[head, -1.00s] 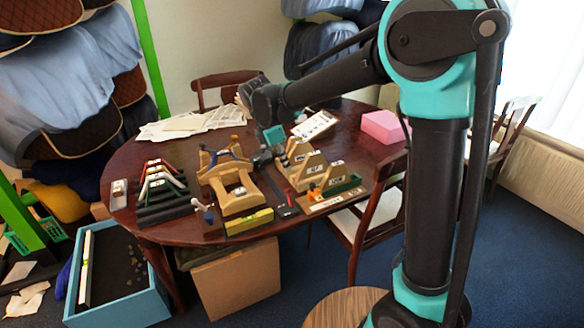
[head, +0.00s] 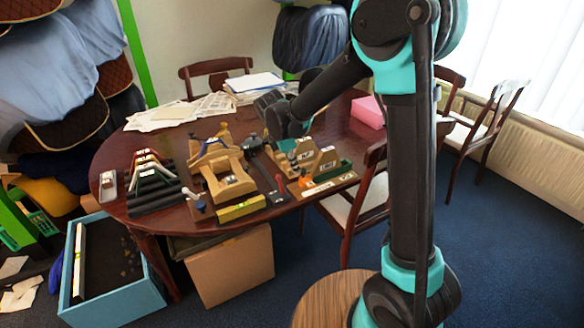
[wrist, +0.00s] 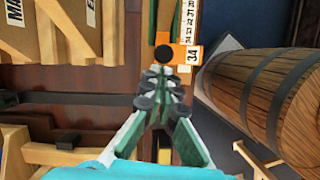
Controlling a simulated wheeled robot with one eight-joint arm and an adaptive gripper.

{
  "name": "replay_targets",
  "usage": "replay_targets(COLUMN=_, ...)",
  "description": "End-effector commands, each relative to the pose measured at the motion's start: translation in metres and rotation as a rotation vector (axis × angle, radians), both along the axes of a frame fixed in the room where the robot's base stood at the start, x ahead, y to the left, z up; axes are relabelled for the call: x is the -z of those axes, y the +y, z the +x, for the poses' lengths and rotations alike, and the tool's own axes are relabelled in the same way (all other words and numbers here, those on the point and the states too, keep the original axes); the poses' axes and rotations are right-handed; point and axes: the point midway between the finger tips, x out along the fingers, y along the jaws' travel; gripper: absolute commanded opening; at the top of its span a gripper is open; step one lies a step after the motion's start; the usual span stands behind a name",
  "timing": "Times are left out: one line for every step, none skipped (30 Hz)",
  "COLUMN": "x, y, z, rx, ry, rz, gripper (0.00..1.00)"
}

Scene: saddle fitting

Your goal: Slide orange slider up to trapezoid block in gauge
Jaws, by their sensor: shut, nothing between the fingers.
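The orange slider (head: 307,183) sits on the gauge (head: 340,181) at the table's front right. In the wrist view the slider (wrist: 188,53) has a black round knob, a "34" label and a white number scale beside it. My gripper (wrist: 155,82) is shut and empty, its fingertips just below the slider in that view; I cannot tell whether they touch it. In the head view my gripper (head: 290,150) is over the gauge's left part and hides some of it. Tan wooden blocks (head: 325,161) stand there; which is the trapezoid block is unclear.
A wooden stand (head: 228,180), a yellow level (head: 242,208) and a dark stepped rack (head: 150,185) are left of the gauge. A pink box (head: 368,110) and papers (head: 160,115) lie behind. A wooden barrel (wrist: 262,90) is close on the wrist view's right.

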Motion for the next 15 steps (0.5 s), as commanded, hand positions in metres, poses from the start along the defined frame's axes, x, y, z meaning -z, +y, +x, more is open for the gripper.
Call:
replay_targets(x=0.000, y=0.000, z=0.000, rx=0.000, ry=0.000, rz=0.000, gripper=0.00)
replay_targets(x=0.000, y=0.000, z=0.000, rx=0.000, ry=0.000, rz=0.000, gripper=0.00)
replay_targets(x=0.000, y=0.000, z=0.000, rx=0.000, ry=0.000, rz=0.000, gripper=0.00)
replay_targets(x=0.000, y=0.000, z=0.000, rx=0.000, ry=0.000, rz=0.000, gripper=0.00)
replay_targets(x=0.000, y=0.000, z=0.000, rx=0.000, ry=0.000, rz=0.000, gripper=0.00)
replay_targets(x=0.000, y=-0.002, z=0.001, rx=0.001, ry=0.000, rz=0.000, gripper=0.00)
replay_targets(x=0.000, y=-0.004, z=0.002, rx=0.001, ry=0.001, rz=0.000, gripper=0.00)
replay_targets(x=0.000, y=-0.006, z=0.004, rx=0.002, ry=0.000, rz=0.000, gripper=0.00)
replay_targets(x=0.000, y=-0.010, z=0.007, rx=0.003, ry=0.000, rz=0.000, gripper=0.00)
replay_targets(x=0.000, y=-0.014, z=0.009, rx=0.003, ry=0.000, rz=0.000, gripper=0.00)
replay_targets(x=0.000, y=-0.017, z=0.012, rx=0.004, ry=0.000, rz=0.000, gripper=0.00)
replay_targets(x=0.000, y=-0.022, z=0.014, rx=0.004, ry=0.000, rz=0.000, gripper=0.00)
replay_targets(x=0.000, y=-0.024, z=0.016, rx=0.003, ry=0.000, rz=0.000, gripper=0.00)
replay_targets(x=0.000, y=-0.026, z=0.017, rx=0.002, ry=0.000, rz=0.000, gripper=0.00)
replay_targets(x=0.000, y=-0.026, z=0.018, rx=0.001, ry=0.000, rz=0.000, gripper=0.00)
